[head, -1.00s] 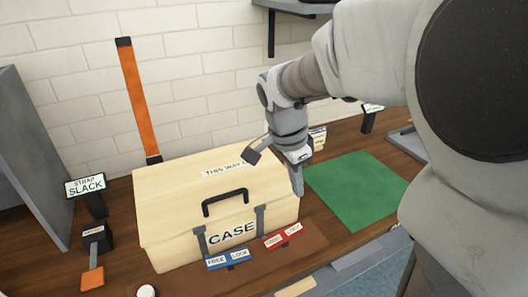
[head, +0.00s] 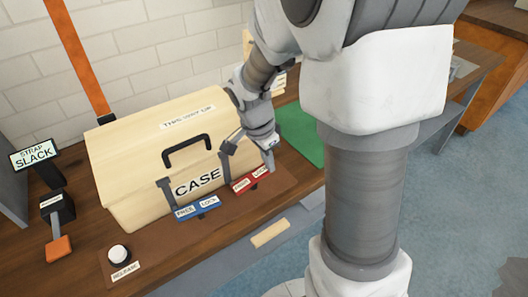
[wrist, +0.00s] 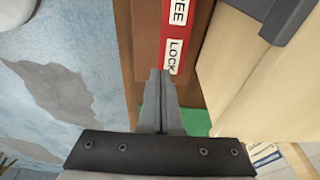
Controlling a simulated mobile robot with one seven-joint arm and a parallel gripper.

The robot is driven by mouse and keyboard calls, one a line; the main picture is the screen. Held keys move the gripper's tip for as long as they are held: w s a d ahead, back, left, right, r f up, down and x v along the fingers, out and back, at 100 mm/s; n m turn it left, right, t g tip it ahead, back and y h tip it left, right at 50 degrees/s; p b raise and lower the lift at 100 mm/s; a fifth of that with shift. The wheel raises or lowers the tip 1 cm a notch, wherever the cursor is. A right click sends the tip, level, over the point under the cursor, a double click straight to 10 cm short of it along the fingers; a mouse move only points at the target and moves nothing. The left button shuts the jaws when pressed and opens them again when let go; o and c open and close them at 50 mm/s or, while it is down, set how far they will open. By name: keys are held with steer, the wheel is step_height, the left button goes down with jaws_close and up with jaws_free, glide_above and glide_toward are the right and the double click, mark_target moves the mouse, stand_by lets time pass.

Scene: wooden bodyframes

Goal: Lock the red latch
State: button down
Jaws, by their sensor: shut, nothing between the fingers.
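The red latch (head: 248,180) is a red strip with white FREE and LOCK labels, low on the front right of the cream case (head: 130,190). A small dark tab shows below its middle in the head view. My gripper (head: 270,168) is shut and empty, pointing down at the strip's right end, by the LOCK label. In the wrist view, my gripper's (wrist: 160,74) closed fingertips overlap the LOCK end of the red latch (wrist: 183,25). I cannot tell whether they touch it. A grey hasp (wrist: 285,15) is on the case beside the strip.
A blue latch (head: 195,209) with the same labels is to the left. A white RELEASE button (head: 119,253) is at the bench's front left. A green mat (head: 300,135) is behind my arm. An orange strap (head: 78,60) rises behind the case.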

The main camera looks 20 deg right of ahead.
stand_by(0.4)
steer(key=shift+d+y+p, duration=0.3)
steer(key=shift+y+p, duration=0.3)
steer(key=shift+p, duration=0.35)
steer(key=shift+w+d+f+g+y+p, duration=0.1)
steer(key=shift+d+f+g+y+p, duration=0.05)
steer(key=shift+f+g+y+p, duration=0.3)
steer(key=shift+w+d+f+y, duration=0.15)
steer(key=shift+d+f+y, duration=0.1)
steer(key=shift+f, duration=0.3)
steer(key=shift+r, duration=0.1)
steer(key=shift+r+p, duration=0.7)
steer(key=shift+r, duration=0.05)
